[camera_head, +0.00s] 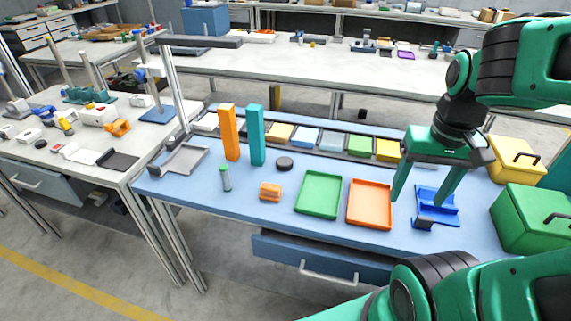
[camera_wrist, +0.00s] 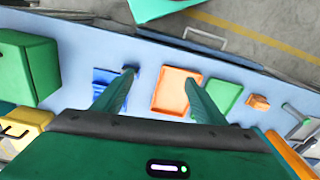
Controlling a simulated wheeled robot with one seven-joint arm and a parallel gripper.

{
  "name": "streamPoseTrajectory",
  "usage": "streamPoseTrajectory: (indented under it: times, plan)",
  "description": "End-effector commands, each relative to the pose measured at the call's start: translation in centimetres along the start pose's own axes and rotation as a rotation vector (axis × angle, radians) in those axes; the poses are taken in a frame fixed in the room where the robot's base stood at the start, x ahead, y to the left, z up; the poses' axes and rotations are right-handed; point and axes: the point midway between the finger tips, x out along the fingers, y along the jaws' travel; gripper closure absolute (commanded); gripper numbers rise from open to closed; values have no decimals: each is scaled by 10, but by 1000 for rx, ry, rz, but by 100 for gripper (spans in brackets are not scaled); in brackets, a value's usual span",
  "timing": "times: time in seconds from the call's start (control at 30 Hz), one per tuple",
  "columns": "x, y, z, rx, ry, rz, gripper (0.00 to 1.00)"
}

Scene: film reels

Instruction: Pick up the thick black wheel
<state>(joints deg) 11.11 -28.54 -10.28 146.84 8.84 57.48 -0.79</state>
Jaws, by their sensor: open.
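The thick black wheel (camera_head: 284,163) is a short dark disc lying flat on the blue tabletop. In the head view it is right of the tall teal block and above the orange block. I cannot make out the wheel in the wrist view.
Tall orange (camera_head: 230,133) and teal (camera_head: 256,136) blocks stand left of the wheel. Green (camera_head: 318,194) and orange (camera_head: 370,204) trays, a small orange block (camera_head: 270,191) and a blue fixture (camera_head: 437,208) lie nearer. Colored bins line the back; a green box (camera_head: 528,216) stands right.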

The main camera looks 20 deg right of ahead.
Motion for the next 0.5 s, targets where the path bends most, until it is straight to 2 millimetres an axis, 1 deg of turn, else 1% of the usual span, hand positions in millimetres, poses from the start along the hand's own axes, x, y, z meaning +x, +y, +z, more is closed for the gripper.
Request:
streamPoseTrajectory:
  times: [0.03, 0.07, 0.1, 0.17, 0.2, 0.3, 0.4, 0.5]
  plan:
    - [1, -20, -12, -74, 32, 0, 35]
    - [1, -32, -22, -121, 58, -4, 35]
    - [2, -52, -36, -194, 96, -13, 35]
    - [3, -84, -56, -312, 150, -33, 35]
    - [4, -106, -67, -387, 179, -50, 35]
    - [11, -148, -85, -543, 216, -96, 35]
    - [22, -177, -98, -672, 223, -143, 35]
    - [35, -196, -110, -788, 212, -197, 35]
